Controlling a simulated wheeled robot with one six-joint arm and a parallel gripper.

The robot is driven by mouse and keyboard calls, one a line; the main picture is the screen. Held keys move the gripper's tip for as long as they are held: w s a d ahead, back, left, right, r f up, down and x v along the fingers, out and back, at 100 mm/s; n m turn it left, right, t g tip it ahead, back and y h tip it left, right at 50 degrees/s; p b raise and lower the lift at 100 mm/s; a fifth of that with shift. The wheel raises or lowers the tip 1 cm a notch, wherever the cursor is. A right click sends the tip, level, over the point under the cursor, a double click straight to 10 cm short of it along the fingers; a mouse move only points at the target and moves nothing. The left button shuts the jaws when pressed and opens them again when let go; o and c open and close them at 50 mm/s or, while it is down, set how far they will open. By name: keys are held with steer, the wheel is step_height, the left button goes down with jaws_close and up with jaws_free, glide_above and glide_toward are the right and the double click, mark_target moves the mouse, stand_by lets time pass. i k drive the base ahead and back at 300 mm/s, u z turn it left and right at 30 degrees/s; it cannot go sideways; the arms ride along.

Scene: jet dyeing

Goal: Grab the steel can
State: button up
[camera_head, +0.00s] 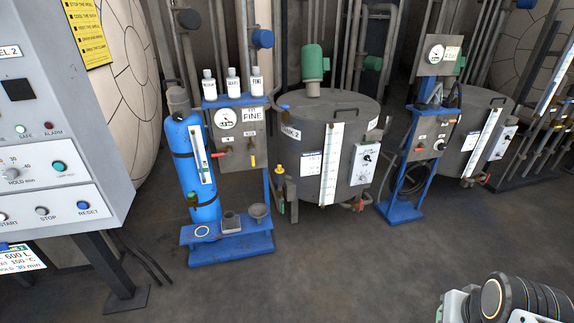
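A small grey metal can (231,223) stands upright on the low blue base of a stand (231,249), in the lower middle-left of the head view. I cannot tell for sure which of the two is the steel can; the left one looks most like a can. Part of my arm shows at the bottom right corner, far from the stand. My gripper's fingers do not show.
White bottles (232,85) stand on the upper shelf. A grey tank (325,150) is behind right. A control cabinet (55,130) fills the left. The front floor (320,270) is clear.

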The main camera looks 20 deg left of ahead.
mark_target(228, 216)
steer(key=u, duration=0.5)
steer(key=i, duration=1.85)
steer(key=u, duration=2.15)
steer(key=i, duration=1.2)
steer(key=u, duration=0.65)
steer(key=i, duration=0.4)
steer(key=z, duration=0.05)
